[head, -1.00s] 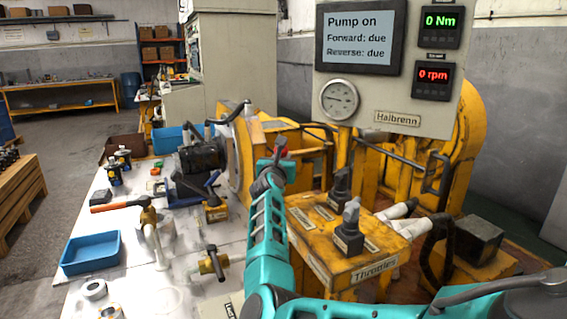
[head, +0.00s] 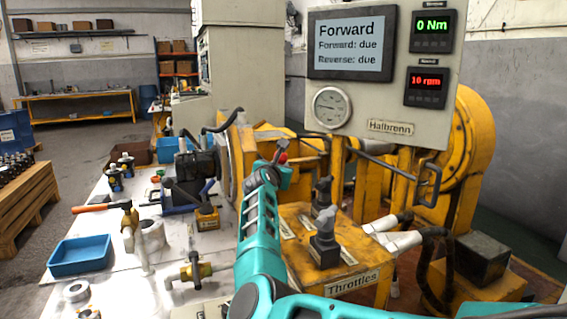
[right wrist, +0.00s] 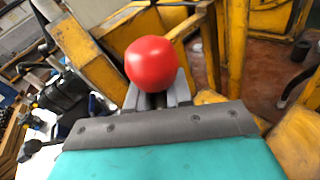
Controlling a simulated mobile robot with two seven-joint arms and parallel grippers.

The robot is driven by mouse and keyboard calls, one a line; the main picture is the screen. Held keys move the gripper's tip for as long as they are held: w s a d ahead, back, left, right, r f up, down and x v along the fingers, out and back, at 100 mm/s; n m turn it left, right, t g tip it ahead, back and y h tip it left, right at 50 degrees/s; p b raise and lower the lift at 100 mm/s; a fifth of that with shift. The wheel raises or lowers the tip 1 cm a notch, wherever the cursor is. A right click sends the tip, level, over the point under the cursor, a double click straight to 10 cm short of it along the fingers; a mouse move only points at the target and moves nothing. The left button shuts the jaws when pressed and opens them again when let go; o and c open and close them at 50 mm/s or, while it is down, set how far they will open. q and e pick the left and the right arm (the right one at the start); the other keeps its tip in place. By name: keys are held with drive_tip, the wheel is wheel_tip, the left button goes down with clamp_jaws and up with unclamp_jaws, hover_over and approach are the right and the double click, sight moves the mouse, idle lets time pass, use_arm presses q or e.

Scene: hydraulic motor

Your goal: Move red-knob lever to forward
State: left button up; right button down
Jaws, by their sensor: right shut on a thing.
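The red knob (head: 283,158) of the lever shows at the tip of my right gripper (head: 276,160) in the head view. In the right wrist view the red knob (right wrist: 152,64) sits between the grey fingers of my right gripper (right wrist: 158,92), which are shut on it. The lever's shaft below the knob is hidden by my gripper and arm. The display (head: 349,45) reads "Forward", with "Forward: due" and "Reverse: due" below. The lower red readout (head: 425,86) shows 10 rpm, and the upper green one (head: 432,25) shows 0 Nm. My left gripper is not in view.
The white bench (head: 110,225) at left holds a blue tray (head: 80,255), a hammer (head: 102,207) and brass fittings. A yellow machine (head: 470,150) stands behind.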

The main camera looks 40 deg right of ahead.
drive_tip(key=d+p, duration=0.1)
drive_tip(key=d+r+p, duration=0.1)
drive_tip(key=shift+s+r+m+p, duration=0.25)
drive_tip(key=shift+r+m+p, duration=0.05)
drive_tip(key=shift+m+p, duration=0.1)
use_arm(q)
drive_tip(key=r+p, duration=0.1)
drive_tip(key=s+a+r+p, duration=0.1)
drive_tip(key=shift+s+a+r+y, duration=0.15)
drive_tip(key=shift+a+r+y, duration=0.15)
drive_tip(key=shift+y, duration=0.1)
use_arm(e)
drive_tip(key=shift+s+d+f+m+y, duration=0.2)
drive_tip(key=shift+d+f+m+y, duration=0.35)
drive_tip(key=shift+f, duration=0.25)
drive_tip(key=c, duration=1.1)
unclamp_jaws()
drive_tip(key=shift+d+f, duration=0.1)
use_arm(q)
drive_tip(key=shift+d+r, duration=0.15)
use_arm(e)
drive_tip(key=shift+f, duration=0.15)
drive_tip(key=shift+a+f, duration=0.1)
drive_tip(key=shift+a, duration=0.1)
